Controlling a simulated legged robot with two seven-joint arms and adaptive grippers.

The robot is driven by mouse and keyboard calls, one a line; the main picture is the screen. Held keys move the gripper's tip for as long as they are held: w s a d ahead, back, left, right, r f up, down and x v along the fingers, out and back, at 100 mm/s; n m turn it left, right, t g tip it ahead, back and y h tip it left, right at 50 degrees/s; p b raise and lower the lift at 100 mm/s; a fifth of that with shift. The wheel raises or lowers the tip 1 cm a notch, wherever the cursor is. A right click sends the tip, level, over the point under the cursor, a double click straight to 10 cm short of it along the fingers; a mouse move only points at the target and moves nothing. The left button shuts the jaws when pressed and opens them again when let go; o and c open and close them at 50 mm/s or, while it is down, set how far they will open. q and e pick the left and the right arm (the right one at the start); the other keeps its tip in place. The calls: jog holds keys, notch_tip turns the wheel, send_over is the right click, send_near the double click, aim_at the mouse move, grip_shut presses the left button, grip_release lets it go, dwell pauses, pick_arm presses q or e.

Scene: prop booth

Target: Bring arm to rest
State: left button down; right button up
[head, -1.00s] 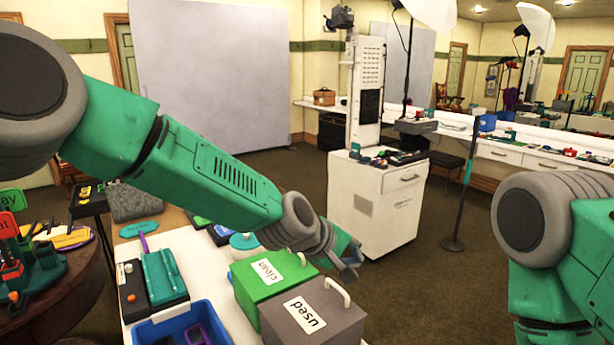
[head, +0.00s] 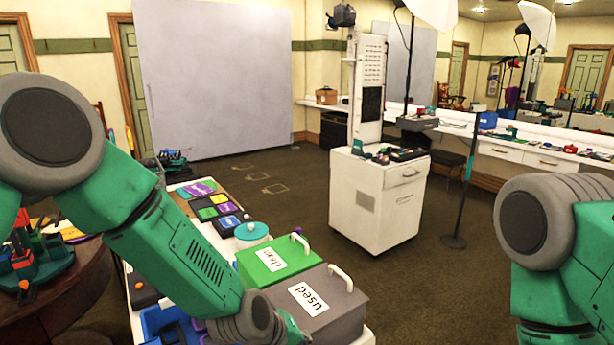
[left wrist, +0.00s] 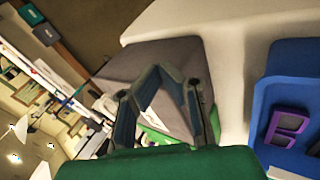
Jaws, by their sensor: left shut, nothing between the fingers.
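My left arm (head: 170,235) comes in from the left of the head view and slopes down to the bottom middle. Its wrist is low, in front of the grey "used" box (head: 340,317), and the fingers are hard to make out there. In the left wrist view my left gripper (left wrist: 160,72) is shut and empty, its fingertips together in front of the grey box (left wrist: 190,55). I cannot tell whether it touches the box. My right arm (head: 545,235) shows at the right edge; its gripper is out of view.
The green "clean" box (head: 290,245) stands beside the grey one on a white table. A blue bin (left wrist: 262,95) holding a purple-framed piece (left wrist: 285,125) is near the gripper. A white cart (head: 375,205) stands beyond.

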pick_arm(q)
jog(key=s+a+f+m+g+y+b, duration=0.1)
jog(key=s+a+f, duration=0.7)
jog(key=f, duration=0.1)
jog(key=s+a+f+m+g+y+b, duration=0.1)
jog(key=s+a+f, duration=0.3)
jog(key=s+a, duration=0.5)
jog(key=s+a+f+m+g+y+b, duration=0.2)
jog(key=s+a+f+m+y, duration=0.1)
jog(key=s+a, duration=0.7)
jog(key=s+f, duration=0.1)
jog(key=s, duration=0.3)
jog(key=shift+s+a+m, duration=0.15)
jog(key=shift+s+m, duration=0.15)
jog(key=shift+f, duration=0.1)
